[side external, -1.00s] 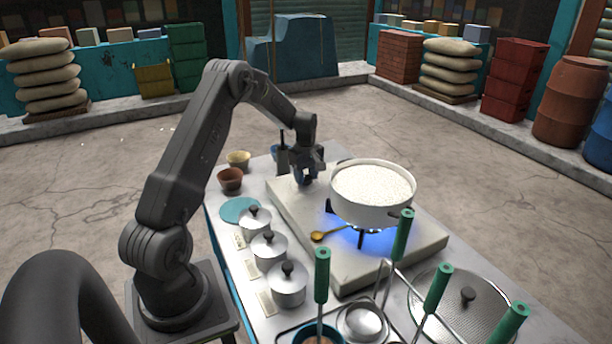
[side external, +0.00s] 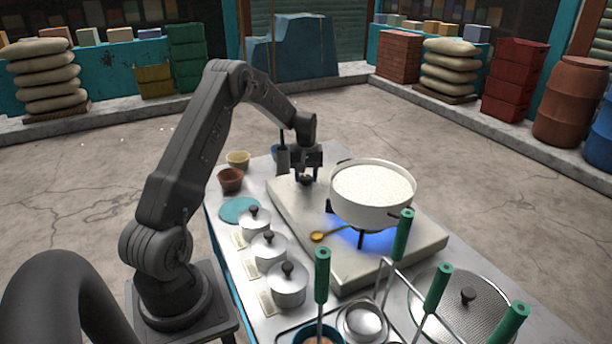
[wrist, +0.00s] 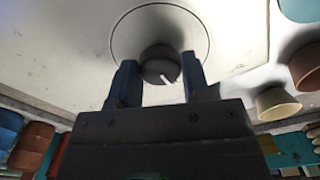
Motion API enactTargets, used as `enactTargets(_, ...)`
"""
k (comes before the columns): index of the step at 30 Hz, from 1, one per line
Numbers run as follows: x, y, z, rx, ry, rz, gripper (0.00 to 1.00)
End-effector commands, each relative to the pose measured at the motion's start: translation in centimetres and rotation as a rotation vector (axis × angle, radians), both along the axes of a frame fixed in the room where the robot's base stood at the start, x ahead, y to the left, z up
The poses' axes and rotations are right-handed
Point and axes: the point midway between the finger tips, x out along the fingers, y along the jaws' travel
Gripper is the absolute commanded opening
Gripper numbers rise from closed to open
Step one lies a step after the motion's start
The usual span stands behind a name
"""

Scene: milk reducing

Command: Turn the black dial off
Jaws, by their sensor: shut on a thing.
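The black dial (wrist: 160,66) with a white pointer line sits on the pale stove top (wrist: 60,60), inside a thin ring. In the wrist view my gripper (wrist: 158,80) has one finger on each side of the dial, shut on it. In the side view my gripper (side external: 306,180) points down at the stove's (side external: 425,240) far left part and hides most of the dial. A blue flame (side external: 362,237) burns under a large white pot (side external: 368,200) filled with white liquid.
Small lidded pots (side external: 287,285) line the table's left side. Small bowls (side external: 230,179) stand beyond them. Green-handled tools (side external: 322,275) stand upright at the front.

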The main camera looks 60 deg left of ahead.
Motion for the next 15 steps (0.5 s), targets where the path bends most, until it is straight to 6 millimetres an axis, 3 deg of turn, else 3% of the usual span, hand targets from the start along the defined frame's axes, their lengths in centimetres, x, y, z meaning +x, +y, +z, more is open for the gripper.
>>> enactTargets(15,-0.01,-0.02,0.01,-0.001,0.0,-0.491,0.2)
